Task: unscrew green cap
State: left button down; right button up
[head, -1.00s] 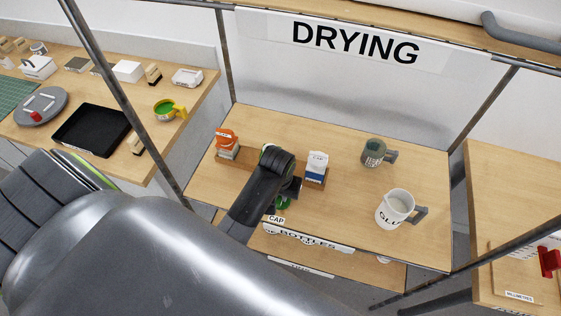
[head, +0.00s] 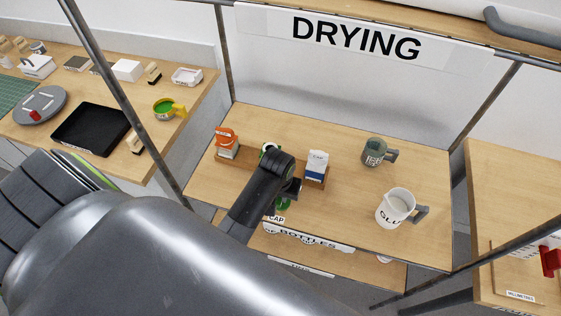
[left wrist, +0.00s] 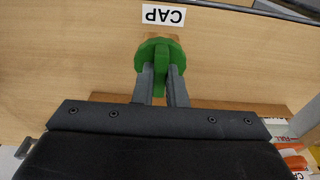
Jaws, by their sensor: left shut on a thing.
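The green cap (left wrist: 146,52), round with a raised fin, shows in the left wrist view. The two fingers of my left gripper (left wrist: 161,76) are shut on its fin. In the head view the cap (head: 283,203) shows beside my left gripper (head: 288,192), close to the front edge of the shelf and the CAP label (head: 276,218). I cannot tell whether the cap touches the shelf. A white and green round top (head: 269,149) shows just behind my arm; the rest of it is hidden. My right gripper is not in view.
An orange-capped bottle (head: 227,142) and a white and blue bottle (head: 317,165) stand in the wooden rack (head: 250,162). A green-grey mug (head: 373,153) and a white GLUE jug (head: 394,207) stand to the right. Shelf posts stand at both sides.

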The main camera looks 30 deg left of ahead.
pick_arm(q)
jog(key=shift+f+b, duration=0.3)
jog(key=shift+f, duration=0.4)
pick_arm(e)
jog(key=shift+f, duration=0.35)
pick_arm(q)
jog(key=c, duration=1.4)
grip_release()
jog(key=shift+r, duration=0.1)
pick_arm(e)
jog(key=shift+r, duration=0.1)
